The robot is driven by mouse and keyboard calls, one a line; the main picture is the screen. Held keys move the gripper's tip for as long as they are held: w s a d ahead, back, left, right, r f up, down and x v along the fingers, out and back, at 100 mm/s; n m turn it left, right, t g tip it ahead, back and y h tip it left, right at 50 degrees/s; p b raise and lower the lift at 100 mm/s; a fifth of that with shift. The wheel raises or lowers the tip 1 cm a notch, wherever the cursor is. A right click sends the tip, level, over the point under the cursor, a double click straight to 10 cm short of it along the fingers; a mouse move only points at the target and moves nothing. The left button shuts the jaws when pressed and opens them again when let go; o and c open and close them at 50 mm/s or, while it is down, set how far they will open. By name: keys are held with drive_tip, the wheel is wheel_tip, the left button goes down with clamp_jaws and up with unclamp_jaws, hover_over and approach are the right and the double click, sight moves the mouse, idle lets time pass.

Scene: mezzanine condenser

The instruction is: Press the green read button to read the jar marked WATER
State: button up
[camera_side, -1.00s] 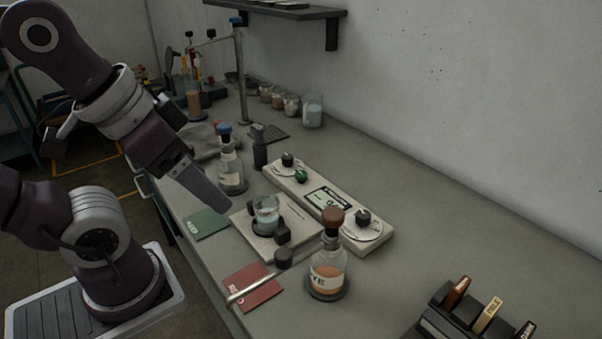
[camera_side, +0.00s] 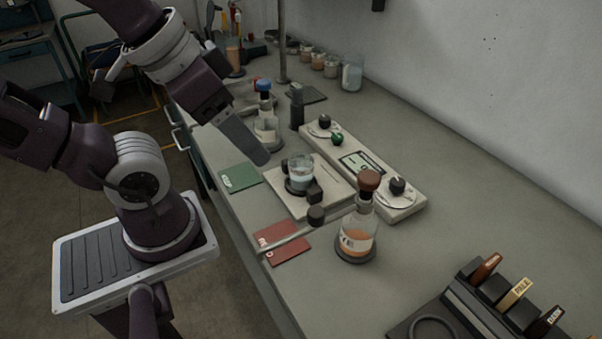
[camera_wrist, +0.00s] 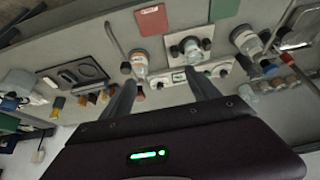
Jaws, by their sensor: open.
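The green button (camera_side: 337,139) is a round knob on the long pale console (camera_side: 408,207), between a black knob and a small display (camera_side: 362,162). A glass jar (camera_side: 300,174) with pale bluish contents stands on the pale plate in front of the console; I cannot read any WATER mark on it. The jar also shows in the wrist view (camera_wrist: 191,50). My gripper (camera_side: 264,160) hangs left of the jar in the side view, apart from the button. In the wrist view my gripper's two fingers (camera_wrist: 160,92) are spread with nothing between them.
A brown-stoppered flask (camera_side: 357,240) stands right of the plate, and a blue-stoppered flask (camera_side: 266,130) behind my gripper. A green card (camera_side: 240,177) and red cards (camera_side: 283,242) lie near the front edge. A dark rack (camera_side: 470,300) is at lower right. Bench right of the console is clear.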

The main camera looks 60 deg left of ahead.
clamp_jaws()
idle(1.6)
